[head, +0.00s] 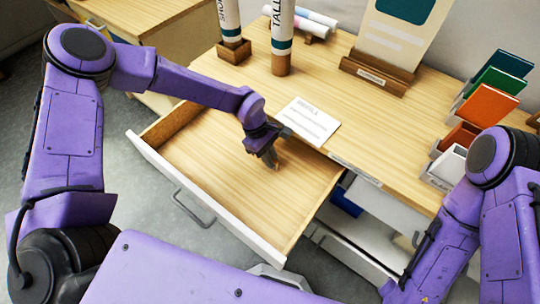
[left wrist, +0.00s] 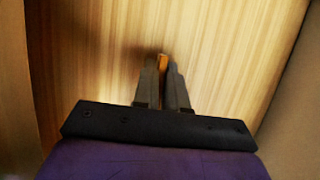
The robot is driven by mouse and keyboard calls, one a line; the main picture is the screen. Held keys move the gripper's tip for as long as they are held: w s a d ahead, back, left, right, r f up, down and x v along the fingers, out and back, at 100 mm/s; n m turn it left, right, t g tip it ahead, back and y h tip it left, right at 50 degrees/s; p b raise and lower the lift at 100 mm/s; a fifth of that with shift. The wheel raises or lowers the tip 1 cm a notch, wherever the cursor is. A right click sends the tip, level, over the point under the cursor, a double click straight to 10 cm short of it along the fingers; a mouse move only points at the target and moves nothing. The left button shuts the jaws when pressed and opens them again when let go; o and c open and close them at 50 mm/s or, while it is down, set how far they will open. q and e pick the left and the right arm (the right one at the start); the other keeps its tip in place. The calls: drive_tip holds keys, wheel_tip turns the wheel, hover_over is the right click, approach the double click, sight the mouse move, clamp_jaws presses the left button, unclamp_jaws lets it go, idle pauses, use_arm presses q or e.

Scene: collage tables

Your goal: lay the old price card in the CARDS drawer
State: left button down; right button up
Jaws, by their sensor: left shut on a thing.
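My left gripper (head: 272,160) reaches down into the open wooden drawer (head: 205,165); no name is readable on the drawer. In the left wrist view the fingers (left wrist: 162,72) are shut on a small, thin orange-brown thing (left wrist: 163,62) with wood grain behind it. Only its edge shows, so I cannot tell whether it is the old price card or whether it touches the drawer floor. The drawer floor around the fingers looks bare. My right gripper is not in view.
A white card reading REFILL (head: 311,121) lies on the tabletop beside the drawer. Two upright tubes (head: 282,40), a sign in a wooden stand (head: 378,72) and coloured card holders (head: 488,104) stand farther back. Below right, another white drawer (head: 370,235) is partly visible.

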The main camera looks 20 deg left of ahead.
use_arm(q)
drive_tip(key=shift+w+f, duration=0.15)
drive_tip(key=shift+f, duration=0.1)
drive_tip(key=c, duration=1.2)
unclamp_jaws()
drive_tip(key=shift+f, duration=0.1)
drive_tip(key=shift+r, duration=0.2)
drive_tip(key=b+v, duration=0.1)
drive_tip(key=v, duration=1.1)
drive_tip(key=shift+d, duration=0.1)
drive_tip(key=shift+s, duration=0.2)
